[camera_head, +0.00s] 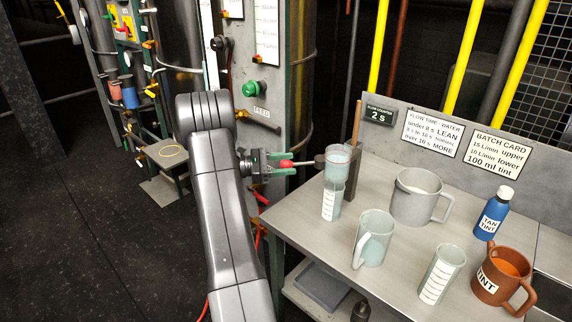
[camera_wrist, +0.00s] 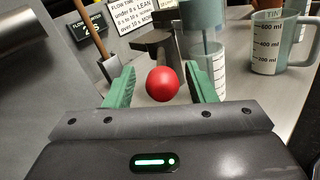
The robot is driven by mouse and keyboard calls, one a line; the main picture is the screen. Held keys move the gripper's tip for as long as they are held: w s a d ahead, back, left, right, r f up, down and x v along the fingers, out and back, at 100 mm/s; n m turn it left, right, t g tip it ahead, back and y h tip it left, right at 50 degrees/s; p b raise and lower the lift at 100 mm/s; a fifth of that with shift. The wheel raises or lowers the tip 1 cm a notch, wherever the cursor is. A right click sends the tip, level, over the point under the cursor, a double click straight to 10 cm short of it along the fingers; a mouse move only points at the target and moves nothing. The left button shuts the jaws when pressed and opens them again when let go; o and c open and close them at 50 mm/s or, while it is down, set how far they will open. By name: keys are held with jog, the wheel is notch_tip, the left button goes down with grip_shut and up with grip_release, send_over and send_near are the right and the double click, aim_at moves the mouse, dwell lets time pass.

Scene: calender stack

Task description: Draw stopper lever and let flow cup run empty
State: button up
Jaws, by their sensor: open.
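The stopper lever's red knob (camera_head: 286,163) points toward my gripper at the left end of the bench. My gripper (camera_head: 280,163) is open, with its green fingers on either side of the knob. In the wrist view the red knob (camera_wrist: 163,84) sits between the two fingers (camera_wrist: 163,88), with gaps on both sides. The flow cup (camera_head: 337,163) is a pale grey-green cup on a dark stand. A graduated cylinder (camera_head: 331,202) stands below it. The timer display (camera_head: 379,115) reads 2 S. How full the flow cup is cannot be told.
On the steel bench (camera_head: 315,258) stand a grey pitcher (camera_head: 417,198), a pale mug (camera_head: 373,240), another graduated cylinder (camera_head: 440,275), a blue tint bottle (camera_head: 492,214) and an orange-brown jug (camera_head: 503,275). Signs (camera_head: 432,133) line the back panel. Open floor lies left.

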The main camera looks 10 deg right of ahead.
jog(key=a, duration=1.3)
jog(key=shift+w+a, duration=0.25)
jog(key=shift+w, duration=0.1)
dwell(5.8)
